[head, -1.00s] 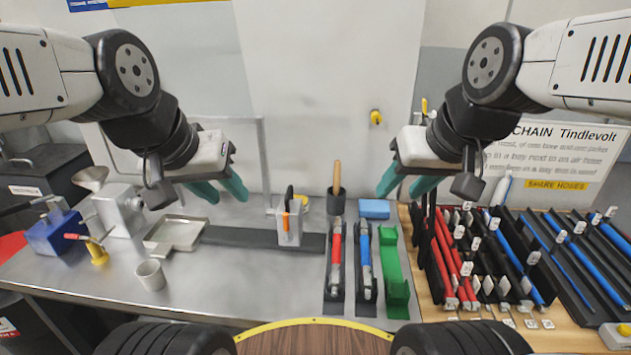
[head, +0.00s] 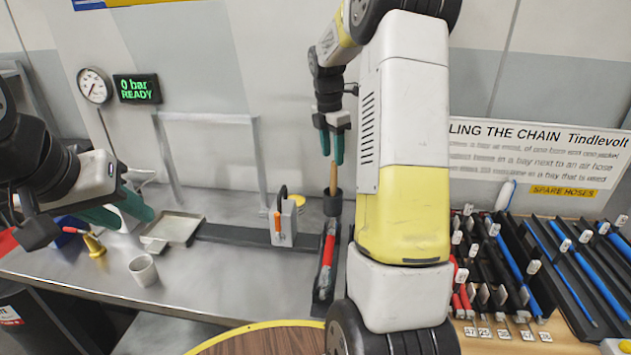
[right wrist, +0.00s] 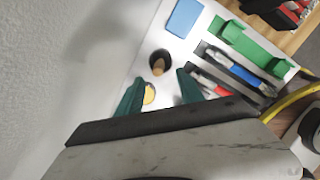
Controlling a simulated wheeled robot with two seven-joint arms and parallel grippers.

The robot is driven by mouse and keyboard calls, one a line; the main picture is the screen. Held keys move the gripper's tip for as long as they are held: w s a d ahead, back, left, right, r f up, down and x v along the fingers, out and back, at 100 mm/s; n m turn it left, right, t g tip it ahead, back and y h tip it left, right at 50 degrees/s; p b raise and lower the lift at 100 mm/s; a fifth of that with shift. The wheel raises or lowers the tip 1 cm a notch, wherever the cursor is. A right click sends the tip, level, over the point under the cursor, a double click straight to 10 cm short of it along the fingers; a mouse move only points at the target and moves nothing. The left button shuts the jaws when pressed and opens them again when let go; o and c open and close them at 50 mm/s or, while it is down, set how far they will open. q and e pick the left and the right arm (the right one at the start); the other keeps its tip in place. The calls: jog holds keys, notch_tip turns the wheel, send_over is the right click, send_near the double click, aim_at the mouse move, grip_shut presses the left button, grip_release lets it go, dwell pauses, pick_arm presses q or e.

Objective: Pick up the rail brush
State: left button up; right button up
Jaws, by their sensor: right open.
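A wooden handle (head: 333,178), which I take for the rail brush, stands upright in a dark round cup (head: 333,203) on the bench. Its lower end is hidden in the cup. In the right wrist view I look down on the handle's end (right wrist: 158,68) inside the cup (right wrist: 160,56). My right gripper (head: 332,156) is open, pointing down just over the handle's top; its fingertips (right wrist: 158,78) show either side of the handle in the wrist view. I cannot tell whether they touch it. My left gripper (head: 131,216) is open and empty over the bench's left side.
A grey holder (head: 284,226) with an orange-handled tool stands left of the cup. A red tool (head: 328,250) lies in a rack in front. A tray (head: 176,228) and a mug (head: 143,270) are further left. The blue block (right wrist: 185,17) and green holder (right wrist: 245,42) are near the cup.

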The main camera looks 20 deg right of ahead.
aim_at(335, 176)
jog(key=shift+w+d+f+n, duration=0.15)
jog(key=shift+w+d+f, duration=0.05)
jog(key=shift+f, duration=0.25)
jog(key=shift+w+d+f+n, duration=0.15)
jog(key=shift+f, duration=0.25)
jog(key=f, duration=0.7)
jog(key=shift+d, duration=0.3)
jog(key=shift+c, duration=0.4)
grip_shut()
